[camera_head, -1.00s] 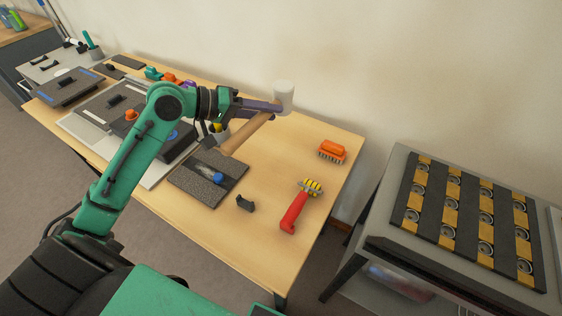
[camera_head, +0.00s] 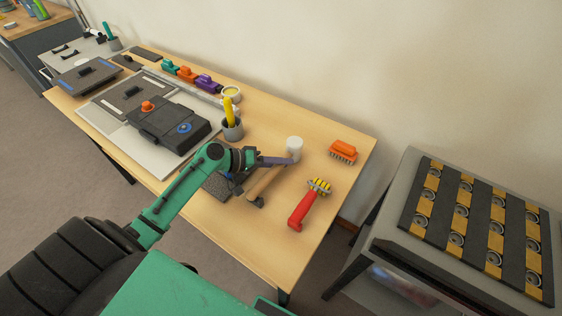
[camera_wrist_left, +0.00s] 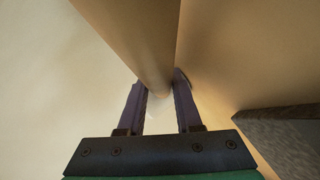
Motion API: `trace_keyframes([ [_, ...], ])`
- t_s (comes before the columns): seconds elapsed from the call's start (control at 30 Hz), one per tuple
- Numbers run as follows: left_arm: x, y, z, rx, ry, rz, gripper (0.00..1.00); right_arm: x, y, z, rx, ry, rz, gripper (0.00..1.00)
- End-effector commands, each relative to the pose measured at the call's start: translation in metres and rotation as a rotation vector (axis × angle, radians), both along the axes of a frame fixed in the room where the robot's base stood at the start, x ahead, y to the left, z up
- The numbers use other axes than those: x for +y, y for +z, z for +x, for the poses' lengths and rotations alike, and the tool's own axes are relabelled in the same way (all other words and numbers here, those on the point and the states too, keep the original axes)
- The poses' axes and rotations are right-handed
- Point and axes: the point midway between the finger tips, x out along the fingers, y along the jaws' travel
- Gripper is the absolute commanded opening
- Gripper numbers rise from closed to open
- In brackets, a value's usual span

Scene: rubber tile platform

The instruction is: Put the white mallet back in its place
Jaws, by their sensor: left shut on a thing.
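The white mallet has a white cylindrical head (camera_head: 294,147) and a light wooden handle (camera_head: 265,181). My left gripper (camera_head: 283,162) is shut on the handle close to the head, over the right part of the wooden table (camera_head: 300,262). The handle slopes down toward the front left, and its lower end is close to a small black holder (camera_head: 257,202). I cannot tell whether the mallet touches the table or the holder. In the left wrist view the handle (camera_wrist_left: 150,45) runs between the two fingers (camera_wrist_left: 160,103), with part of the white head below it. My right gripper is not in view.
A red-handled brush (camera_head: 301,208) and an orange brush (camera_head: 343,151) lie right of the mallet. A grey cup (camera_head: 232,130) with a yellow tool stands behind my wrist. A dark textured pad (camera_head: 217,187) is partly hidden by my arm. The table's front right is clear.

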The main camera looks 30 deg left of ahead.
Motion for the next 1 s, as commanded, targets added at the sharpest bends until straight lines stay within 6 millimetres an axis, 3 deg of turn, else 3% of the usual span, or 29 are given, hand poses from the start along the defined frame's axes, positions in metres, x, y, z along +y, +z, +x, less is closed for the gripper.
trace_keyframes([
  [0.1,0.0,0.001,0.0,-0.001,0.0,0.001,0.0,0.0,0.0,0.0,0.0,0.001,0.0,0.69],
  [0.13,0.0,-0.001,0.0,0.003,0.0,0.001,0.45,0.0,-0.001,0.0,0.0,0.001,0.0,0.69],
  [0.2,0.0,-0.001,0.0,0.002,-0.001,0.0,0.63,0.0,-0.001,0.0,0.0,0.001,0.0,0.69],
  [0.6,0.0,-0.009,-0.001,0.004,-0.001,0.002,0.63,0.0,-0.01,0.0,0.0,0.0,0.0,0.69],
  [1.0,0.055,0.023,-0.055,0.004,0.001,0.003,0.63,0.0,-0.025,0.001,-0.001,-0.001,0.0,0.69],
])
